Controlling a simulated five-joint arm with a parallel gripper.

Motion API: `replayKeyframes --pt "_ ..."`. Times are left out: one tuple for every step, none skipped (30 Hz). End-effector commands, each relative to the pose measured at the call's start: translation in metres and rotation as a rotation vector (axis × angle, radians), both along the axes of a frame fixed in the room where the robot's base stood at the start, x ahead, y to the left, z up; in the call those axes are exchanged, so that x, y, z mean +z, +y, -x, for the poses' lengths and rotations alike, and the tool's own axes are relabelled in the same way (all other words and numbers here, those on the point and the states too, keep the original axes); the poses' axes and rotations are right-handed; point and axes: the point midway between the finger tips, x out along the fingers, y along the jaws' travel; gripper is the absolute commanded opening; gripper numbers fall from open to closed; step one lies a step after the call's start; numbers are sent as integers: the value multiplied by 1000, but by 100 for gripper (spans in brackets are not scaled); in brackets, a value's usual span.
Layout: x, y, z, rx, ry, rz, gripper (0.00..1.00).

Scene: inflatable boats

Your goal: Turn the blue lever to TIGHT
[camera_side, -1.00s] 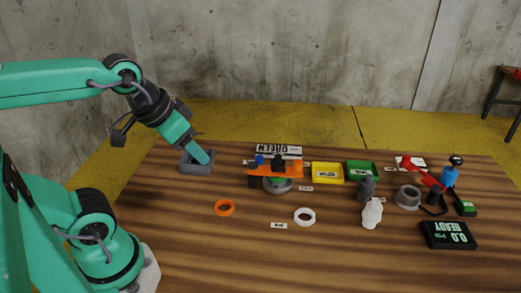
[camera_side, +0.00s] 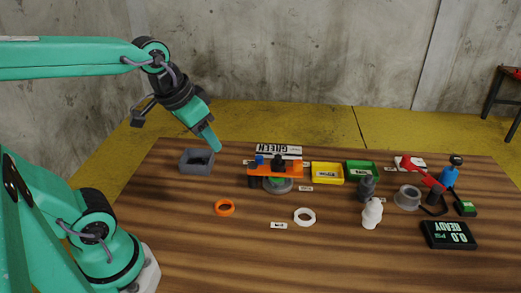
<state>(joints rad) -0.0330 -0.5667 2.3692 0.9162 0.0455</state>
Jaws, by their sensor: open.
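A small blue part (camera_side: 260,160) sits at the left of the orange bar (camera_side: 288,168), which rests on a round grey base (camera_side: 277,186). It may be the lever; its setting and any TIGHT mark are too small to read. A blue upright piece with a black top (camera_side: 449,176) stands at the far right beside a red handle (camera_side: 423,173). My gripper (camera_side: 208,137) is open, tip down, above and slightly right of the grey box (camera_side: 197,161) and left of the orange bar. It touches nothing that I can see.
A yellow tray (camera_side: 327,173) and a green tray (camera_side: 361,168) stand right of the bar. An orange ring (camera_side: 225,208) and a white ring (camera_side: 305,217) lie in front. Grey and white valves (camera_side: 372,213), a grey ring (camera_side: 408,197) and a READY display (camera_side: 447,235) fill the right.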

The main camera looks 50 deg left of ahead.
Motion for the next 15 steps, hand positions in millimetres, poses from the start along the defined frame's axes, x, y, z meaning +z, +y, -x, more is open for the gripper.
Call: replayKeyframes --pt "0 3 -9 2 19 -3 47" --pt "1 4 -15 0 27 -5 47" --pt "1 6 -21 -2 39 -7 47" --pt "1 7 -27 -3 48 -9 47" --pt "0 9 -32 -4 56 -11 47" --pt "0 11 -39 -6 67 -12 47" --pt "0 13 -44 -7 75 -13 47" --pt "-1 14 -49 -8 84 -15 47" --pt "-2 17 -57 -10 95 -17 47" --pt "-3 18 -62 -10 105 -17 47" --pt "-4 20 -67 -12 112 -18 47" --pt "-6 22 -74 -14 124 -21 47" --pt "-8 24 -80 -16 133 -21 47" --pt "-10 26 -85 -17 142 -22 47" --pt "-12 29 -92 -18 154 -23 47"
